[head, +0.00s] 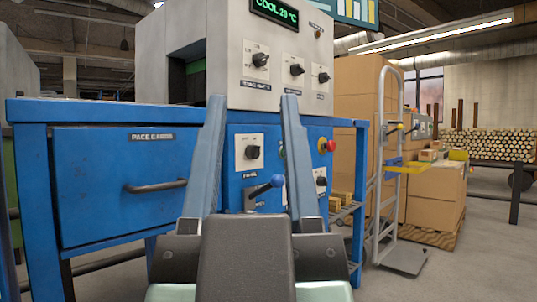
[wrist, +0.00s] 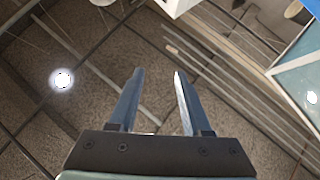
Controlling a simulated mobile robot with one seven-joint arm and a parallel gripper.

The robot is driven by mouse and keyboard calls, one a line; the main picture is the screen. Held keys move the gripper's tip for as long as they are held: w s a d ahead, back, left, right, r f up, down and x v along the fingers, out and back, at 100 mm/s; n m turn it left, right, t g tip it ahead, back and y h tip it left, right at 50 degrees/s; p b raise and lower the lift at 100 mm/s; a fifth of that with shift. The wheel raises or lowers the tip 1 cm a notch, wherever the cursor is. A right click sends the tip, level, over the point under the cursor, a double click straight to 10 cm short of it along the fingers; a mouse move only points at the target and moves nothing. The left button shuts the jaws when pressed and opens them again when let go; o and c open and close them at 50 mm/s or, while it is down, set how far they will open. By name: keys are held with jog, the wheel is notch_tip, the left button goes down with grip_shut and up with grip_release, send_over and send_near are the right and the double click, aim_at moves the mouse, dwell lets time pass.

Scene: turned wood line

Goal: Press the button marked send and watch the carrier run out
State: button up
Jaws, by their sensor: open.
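My gripper (head: 254,100) is open and empty, its two long fingers pointing ahead at the blue control panel (head: 240,190). In the wrist view my gripper (wrist: 158,73) also has nothing between its fingers. A green piece, perhaps a button, is mostly hidden behind the right finger. I cannot read any label as send. I cannot make out a carrier.
A grey machine (head: 225,75) with a green display and several knobs stands on the blue bench. Its drawer (head: 110,185) is shut. A hand truck (head: 385,165) and cardboard boxes (head: 435,190) stand at right. Grey floor (head: 490,245) is clear at far right.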

grip_shut()
dwell(1.4)
